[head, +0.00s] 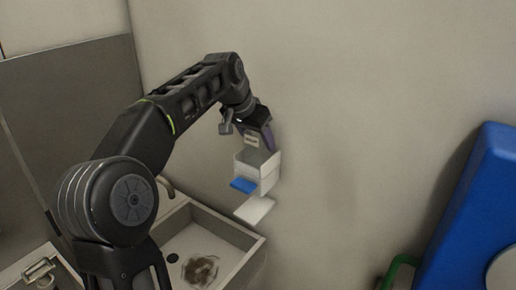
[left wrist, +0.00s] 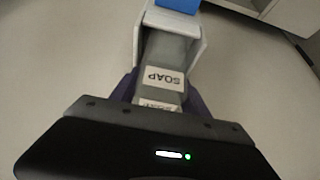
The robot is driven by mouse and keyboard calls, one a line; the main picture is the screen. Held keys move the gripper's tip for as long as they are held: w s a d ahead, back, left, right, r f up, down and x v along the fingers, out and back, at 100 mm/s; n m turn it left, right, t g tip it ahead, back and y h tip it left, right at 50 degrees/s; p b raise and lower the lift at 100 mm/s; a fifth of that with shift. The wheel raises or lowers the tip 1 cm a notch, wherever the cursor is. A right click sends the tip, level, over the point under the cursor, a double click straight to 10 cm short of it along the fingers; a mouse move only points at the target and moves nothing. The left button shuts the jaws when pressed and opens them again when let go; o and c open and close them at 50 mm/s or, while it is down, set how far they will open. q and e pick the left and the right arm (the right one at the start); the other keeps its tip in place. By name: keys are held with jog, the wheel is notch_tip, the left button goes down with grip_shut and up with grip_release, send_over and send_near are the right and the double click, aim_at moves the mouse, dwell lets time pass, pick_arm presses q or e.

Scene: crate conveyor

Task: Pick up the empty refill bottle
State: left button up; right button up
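A grey refill bottle (left wrist: 165,75) with SOAP labels sits partly inside an open white wall dispenser (left wrist: 196,50) in the left wrist view. The dispenser (head: 270,178) is on the wall in the head view, with a blue piece (head: 243,186) at its front and a white flap (head: 254,209) below. My left gripper (head: 259,141) is at the dispenser's open top. In the left wrist view, its purple fingers (left wrist: 162,92) lie close against both sides of the bottle and appear shut on it. The bottle's contents cannot be seen. My right gripper is not in view.
A sink basin (head: 240,230) with a dark stain inside stands below the dispenser, with a faucet (head: 166,186) at its back. A large blue object (head: 475,205) stands at the right. The wall right of the dispenser is bare.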

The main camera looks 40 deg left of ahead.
pick_arm(q)
jog(key=c, duration=0.8)
jog(key=shift+r, duration=0.1)
jog(key=shift+c, duration=0.2)
jog(key=shift+s+r+b, duration=0.1)
jog(key=shift+b, duration=0.2)
jog(key=shift+s+r, duration=0.1)
jog(key=shift+r, duration=0.25)
notch_tip(320, 180, up, 6)
jog(key=shift+f, duration=0.2)
jog(key=s+b, duration=0.2)
jog(key=s, duration=0.2)
jog(key=shift+s+b, duration=0.3)
jog(key=shift+s, duration=0.05)
jog(key=s, duration=1.5)
jog(key=shift+d+r, duration=0.15)
jog(key=shift+d, duration=0.05)
